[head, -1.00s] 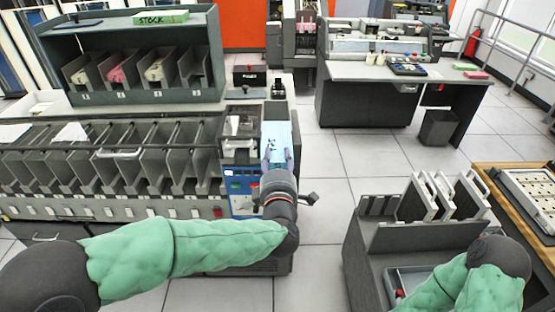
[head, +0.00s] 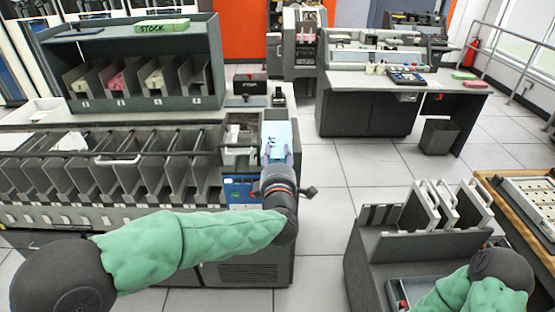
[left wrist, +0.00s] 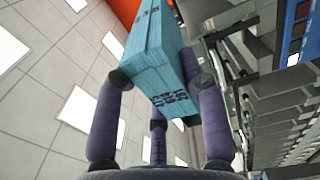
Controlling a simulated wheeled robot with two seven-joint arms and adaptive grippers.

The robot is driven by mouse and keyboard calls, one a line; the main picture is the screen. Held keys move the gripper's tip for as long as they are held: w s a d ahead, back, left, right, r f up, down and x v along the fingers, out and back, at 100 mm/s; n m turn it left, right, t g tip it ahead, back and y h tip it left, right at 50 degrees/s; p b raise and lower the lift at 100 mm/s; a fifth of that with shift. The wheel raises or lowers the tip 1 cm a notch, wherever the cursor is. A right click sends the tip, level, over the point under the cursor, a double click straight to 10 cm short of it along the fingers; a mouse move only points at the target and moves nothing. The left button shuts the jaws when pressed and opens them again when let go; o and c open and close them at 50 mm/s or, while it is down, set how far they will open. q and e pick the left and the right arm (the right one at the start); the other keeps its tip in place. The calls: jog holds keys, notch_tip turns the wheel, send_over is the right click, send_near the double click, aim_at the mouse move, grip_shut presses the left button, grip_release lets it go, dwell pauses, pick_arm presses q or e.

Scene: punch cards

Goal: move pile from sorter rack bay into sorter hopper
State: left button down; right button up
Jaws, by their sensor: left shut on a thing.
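My left gripper (head: 278,160) is shut on a light-blue pile of cards (head: 277,135). The left wrist view shows the fingers around the sides of this blue pile (left wrist: 158,55), with dark marks on its faces. In the head view the pile is at the right end of the sorter, beside a dark-framed box (head: 241,135) that may be the hopper. I cannot tell whether the pile touches anything there. The sorter's row of grey pockets (head: 95,170) runs to the left. Only my right forearm shows at the lower right; its gripper is out of view.
A rack (head: 130,55) behind the sorter has numbered bays, some with pink or cream piles; its rightmost bay (head: 197,80) looks empty. A green STOCK block (head: 162,27) lies on top. A grey cart with white-handled panels (head: 430,205) stands at the right. Floor between is clear.

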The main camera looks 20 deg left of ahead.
aim_at(277, 126)
pick_arm(q)
jog(key=shift+w+r, duration=0.1)
jog(key=shift+w, duration=0.05)
jog(key=shift+b+x, duration=0.5)
jog(key=shift+x, duration=1.25)
jog(key=shift+w+a, duration=0.15)
jog(key=shift+w, duration=0.2)
jog(key=shift+b+x, duration=0.4)
jog(key=shift+x, duration=1.85)
jog(key=shift+x, duration=2.25)
